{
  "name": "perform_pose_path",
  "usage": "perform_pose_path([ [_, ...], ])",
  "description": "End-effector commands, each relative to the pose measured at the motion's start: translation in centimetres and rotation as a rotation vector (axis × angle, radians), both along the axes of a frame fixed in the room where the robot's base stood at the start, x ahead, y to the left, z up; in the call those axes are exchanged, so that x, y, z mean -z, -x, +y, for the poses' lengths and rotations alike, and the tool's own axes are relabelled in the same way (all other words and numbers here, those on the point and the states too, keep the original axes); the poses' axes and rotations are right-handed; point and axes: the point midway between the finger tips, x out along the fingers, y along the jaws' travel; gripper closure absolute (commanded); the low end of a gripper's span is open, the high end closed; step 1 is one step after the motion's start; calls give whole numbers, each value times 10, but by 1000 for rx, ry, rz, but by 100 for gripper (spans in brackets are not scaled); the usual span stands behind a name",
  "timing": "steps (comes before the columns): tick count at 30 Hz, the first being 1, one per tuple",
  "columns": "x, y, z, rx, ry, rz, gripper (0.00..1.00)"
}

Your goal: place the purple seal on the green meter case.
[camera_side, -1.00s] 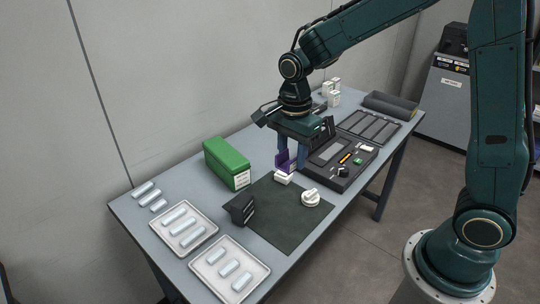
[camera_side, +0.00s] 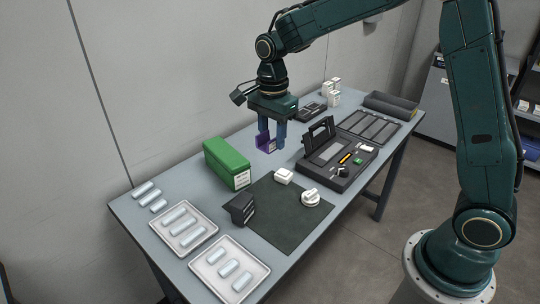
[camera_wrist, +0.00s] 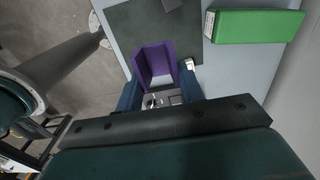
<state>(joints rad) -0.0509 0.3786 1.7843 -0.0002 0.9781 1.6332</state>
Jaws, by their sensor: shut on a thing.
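The purple seal (camera_side: 265,144) is an angled, bracket-like piece with a pale label. My gripper (camera_side: 271,143) is shut on it and holds it in the air above the table, to the right of the green meter case. In the wrist view the purple seal (camera_wrist: 155,62) sits between the two blue fingers of my gripper (camera_wrist: 160,90). The green meter case (camera_side: 227,163) is a closed box with a white label on its end, lying on the table left of the dark mat. It also shows in the wrist view (camera_wrist: 255,26) at the upper right. Its top is bare.
A dark mat (camera_side: 270,222) bears a small white block (camera_side: 283,176), a white round part (camera_side: 310,197) and a black block (camera_side: 240,209). An open black tool case (camera_side: 350,178) stands right of my gripper. Trays with pale cylinders (camera_side: 183,232) lie at the front left.

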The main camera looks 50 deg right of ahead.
Motion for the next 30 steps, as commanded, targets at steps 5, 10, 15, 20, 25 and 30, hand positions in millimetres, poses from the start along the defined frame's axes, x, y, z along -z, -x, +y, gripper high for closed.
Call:
perform_pose_path([
  [5,-12,-32,-4,-2,0,-1,84],
  [10,-23,-59,-8,-2,0,-2,84],
  [15,-33,-83,-12,-4,0,-1,84],
  [20,-42,-103,-17,-6,0,0,84],
  [25,-52,-123,-22,-7,0,-1,84],
  [30,-61,-139,-28,-9,0,-1,84],
])
